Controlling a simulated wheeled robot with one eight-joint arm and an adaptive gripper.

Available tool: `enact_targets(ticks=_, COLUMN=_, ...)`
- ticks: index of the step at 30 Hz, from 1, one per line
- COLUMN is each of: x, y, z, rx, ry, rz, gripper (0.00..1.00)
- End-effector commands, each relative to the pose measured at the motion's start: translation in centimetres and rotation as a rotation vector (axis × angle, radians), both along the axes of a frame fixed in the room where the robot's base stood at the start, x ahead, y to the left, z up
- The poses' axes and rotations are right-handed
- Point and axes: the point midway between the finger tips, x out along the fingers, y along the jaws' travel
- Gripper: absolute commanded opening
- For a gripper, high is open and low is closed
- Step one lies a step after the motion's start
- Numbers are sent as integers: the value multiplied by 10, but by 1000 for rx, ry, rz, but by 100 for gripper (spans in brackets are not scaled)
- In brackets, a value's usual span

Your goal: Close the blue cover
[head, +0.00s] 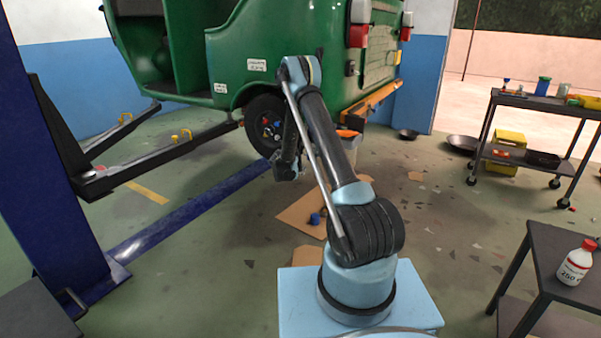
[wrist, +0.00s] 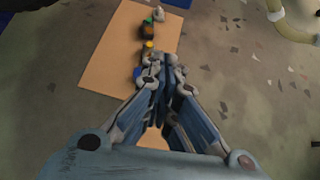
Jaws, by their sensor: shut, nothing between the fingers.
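I cannot pick out a blue cover for certain. A small blue object (head: 315,218) lies on the brown cardboard sheet (head: 296,217) on the floor, left of my arm's base. In the wrist view a bit of blue (wrist: 137,73) shows on the cardboard (wrist: 112,62), partly hidden by my fingers. My gripper (head: 286,173) hangs pointing down above the floor, in front of the green vehicle's wheel. In the wrist view my gripper (wrist: 165,62) is shut and empty, over the cardboard's right part. Small items, yellow (wrist: 149,45) and brown (wrist: 147,32), lie beyond the fingertips.
A green vehicle (head: 190,45) stands on a lift with a blue post (head: 50,160) and dark arms (head: 160,155). A dark cart (head: 545,103) with tools is at the right. A white bottle (head: 576,263) stands on a nearer table (head: 555,250). Floor between is mostly clear.

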Motion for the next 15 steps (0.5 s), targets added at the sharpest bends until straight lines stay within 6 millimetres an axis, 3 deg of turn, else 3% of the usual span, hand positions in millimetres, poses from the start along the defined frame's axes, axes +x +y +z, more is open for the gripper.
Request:
enact_targets(ticks=12, x=38, y=-29, z=-35, rx=0, ry=0, rz=-3, gripper=0)
enact_targets(ticks=15, x=40, y=-30, z=-22, rx=0, ry=0, rz=-1, gripper=0)
